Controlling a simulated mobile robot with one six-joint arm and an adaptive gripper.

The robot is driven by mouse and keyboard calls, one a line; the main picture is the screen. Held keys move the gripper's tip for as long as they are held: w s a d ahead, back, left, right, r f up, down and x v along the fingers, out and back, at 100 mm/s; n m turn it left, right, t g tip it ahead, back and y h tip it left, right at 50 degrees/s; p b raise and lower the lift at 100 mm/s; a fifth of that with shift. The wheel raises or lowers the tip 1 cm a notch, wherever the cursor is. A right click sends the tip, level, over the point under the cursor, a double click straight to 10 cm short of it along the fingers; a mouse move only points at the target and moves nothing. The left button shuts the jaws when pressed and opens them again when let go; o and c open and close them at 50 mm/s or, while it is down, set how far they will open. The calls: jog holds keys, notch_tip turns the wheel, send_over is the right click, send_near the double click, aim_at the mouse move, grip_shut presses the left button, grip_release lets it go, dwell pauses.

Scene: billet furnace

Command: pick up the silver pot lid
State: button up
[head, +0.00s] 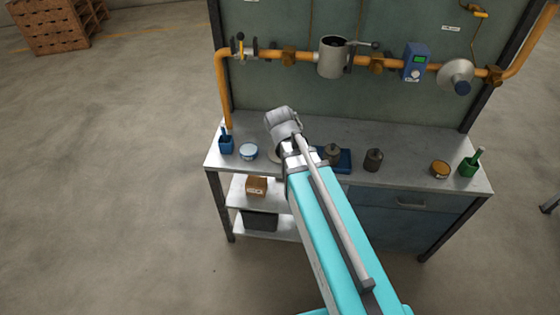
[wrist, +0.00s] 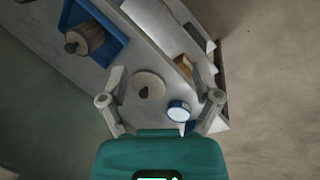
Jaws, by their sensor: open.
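The silver pot lid is a pale round disc (wrist: 148,77) with a dark knob, lying on the bench top in the wrist view. In the head view only a sliver of the lid (head: 273,154) shows beside my arm, which hides the rest. My gripper (wrist: 160,88) is open and empty, its fingers spread on either side of the lid in the wrist view. The lid sits nearer the left finger. The gap in height between fingers and lid is hard to tell. In the head view my wrist hides the fingers.
A blue tin (head: 248,152) and a blue brush holder (head: 226,145) stand left of the lid. A blue tray (head: 345,160) with a dark weight (head: 333,155) is to its right, then another weight (head: 373,160). A pipe panel (head: 290,85) rises behind the bench.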

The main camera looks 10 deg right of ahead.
jog(key=w+a+f+n+t+h+b, duration=0.25)
jog(key=w+f+n+h+b, duration=0.25)
jog(key=w+f+n+b, duration=0.5)
jog(key=n+t+h+b, duration=0.3)
jog(key=n+b, duration=0.4)
jog(key=b, duration=0.5)
send_near(272, 157)
jog(key=r, duration=0.1)
jog(key=d+r, duration=0.1)
jog(key=r, duration=0.1)
jog(key=shift+w+d+g, duration=0.1)
jog(key=shift+w+g, duration=0.1)
jog(key=shift+g, duration=0.05)
jog(key=shift+w+a+r+n+h, duration=0.1)
jog(key=shift+w+a+n+h, duration=0.15)
jog(key=shift+a+n+h, duration=0.2)
jog(key=shift+d, duration=0.1)
jog(key=b+x, duration=0.3)
jog(key=x, duration=0.4)
jog(key=shift+w+d, duration=0.15)
jog(key=shift+w, duration=0.05)
jog(key=shift+w+d+f, duration=0.2)
jog(key=shift+d, duration=0.25)
